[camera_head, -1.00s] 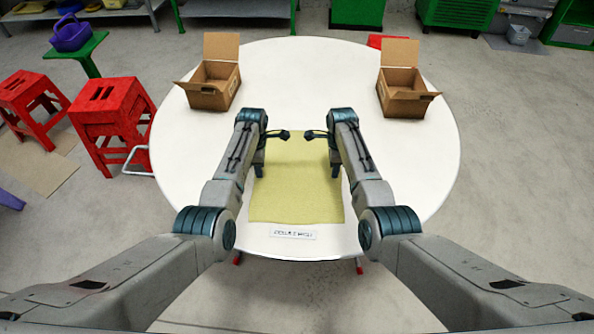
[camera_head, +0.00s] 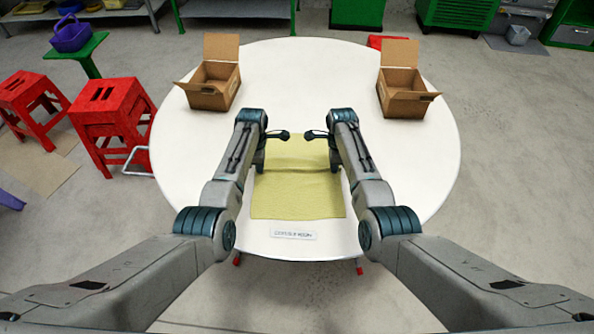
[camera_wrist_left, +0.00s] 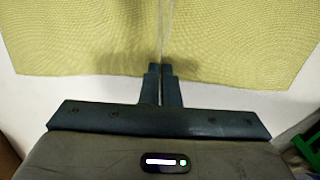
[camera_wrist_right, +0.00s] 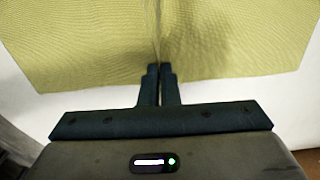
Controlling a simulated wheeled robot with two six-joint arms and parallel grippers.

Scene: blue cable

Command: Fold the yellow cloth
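The yellow cloth (camera_head: 297,198) lies on the white round table between my two arms, with a raised crease across its middle. My left gripper (camera_head: 261,168) is at the cloth's left edge. In the left wrist view its fingers (camera_wrist_left: 166,68) are together, with a pinched ridge of cloth (camera_wrist_left: 80,40) running out from their tips. My right gripper (camera_head: 334,168) is at the right edge, level with the left one. In the right wrist view its fingers (camera_wrist_right: 160,68) are also together on a pinched ridge of cloth (camera_wrist_right: 230,40). My arms hide parts of the side edges.
Two open cardboard boxes stand at the back of the table (camera_head: 310,75), one left (camera_head: 208,97) and one right (camera_head: 405,103). A small white label (camera_head: 295,235) lies in front of the cloth. The table between the boxes is clear. Red stools (camera_head: 112,125) stand to the left.

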